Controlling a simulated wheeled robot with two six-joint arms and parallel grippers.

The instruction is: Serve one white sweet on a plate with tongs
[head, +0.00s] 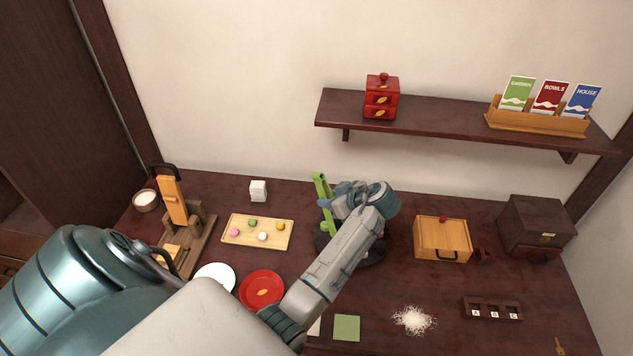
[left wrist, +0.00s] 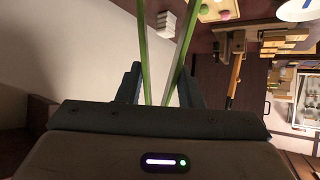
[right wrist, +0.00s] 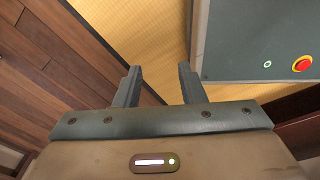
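The green tongs (head: 322,188) are held in my left gripper (head: 332,202), above the back middle of the table. In the left wrist view the two green tong arms (left wrist: 144,50) run up from between the fingers (left wrist: 160,88) and stand apart at the top. The white sweet (head: 262,237) lies on a wooden tray (head: 240,244), left of the tongs. My right gripper (right wrist: 160,82) is open and empty, away from the table.
Pink (head: 235,232), green (head: 253,223) and yellow (head: 280,226) sweets share the tray. A white stack (head: 258,189) stands behind it. A dark round object (head: 376,252) is under my left forearm. A wooden press-like stand (head: 174,198) is at left, a wooden box (head: 440,240) at right.

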